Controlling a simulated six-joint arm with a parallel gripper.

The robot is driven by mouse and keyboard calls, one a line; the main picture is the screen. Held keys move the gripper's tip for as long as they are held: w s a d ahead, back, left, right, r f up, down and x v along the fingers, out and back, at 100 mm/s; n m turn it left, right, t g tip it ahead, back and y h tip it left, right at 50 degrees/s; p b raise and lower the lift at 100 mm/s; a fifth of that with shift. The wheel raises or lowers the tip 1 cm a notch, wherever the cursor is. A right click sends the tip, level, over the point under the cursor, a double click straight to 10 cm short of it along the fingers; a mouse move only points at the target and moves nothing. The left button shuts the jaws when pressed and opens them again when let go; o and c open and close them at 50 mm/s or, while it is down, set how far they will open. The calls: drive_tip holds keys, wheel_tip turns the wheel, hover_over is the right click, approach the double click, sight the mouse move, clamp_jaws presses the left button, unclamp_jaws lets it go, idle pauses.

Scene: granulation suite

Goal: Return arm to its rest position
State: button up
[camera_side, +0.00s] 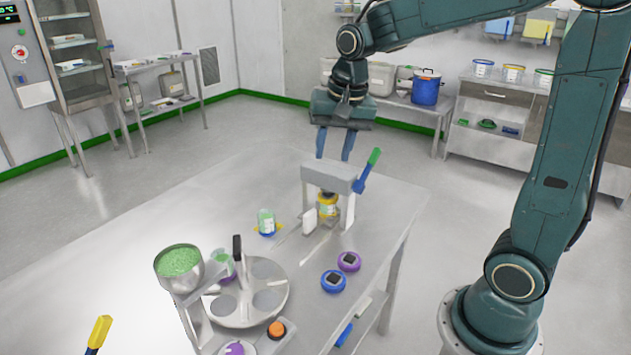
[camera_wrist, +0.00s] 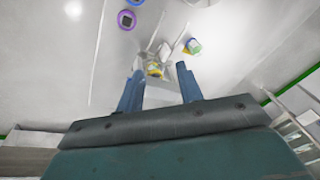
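My gripper (camera_side: 334,144) hangs over the far side of the table, fingers pointing down, above and behind a small grey press frame (camera_side: 330,177) with a blue and green lever. Its two blue fingers are apart with nothing between them. In the wrist view my gripper (camera_wrist: 160,84) also shows open and empty. A jar with a yellow lid (camera_side: 328,205) stands under the press frame. It shows beyond the fingertips in the wrist view (camera_wrist: 154,69).
A clear jar with green contents (camera_side: 266,222) stands on the table (camera_side: 190,215) left of the press. A round turntable (camera_side: 245,312), a hopper of green granules (camera_side: 180,262), and blue (camera_side: 333,281) and purple (camera_side: 348,261) round devices are nearer.

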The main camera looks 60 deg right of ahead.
drive_tip(key=s+a+r+n+t, duration=0.1)
drive_tip(key=s+a+n, duration=0.2)
drive_tip(key=s, duration=0.6)
drive_tip(key=s+a+n+t, duration=0.2)
drive_tip(key=s+n, duration=0.5)
drive_tip(key=s, duration=0.1)
drive_tip(key=shift+s+a+r, duration=0.35)
drive_tip(key=shift+a+r, duration=0.05)
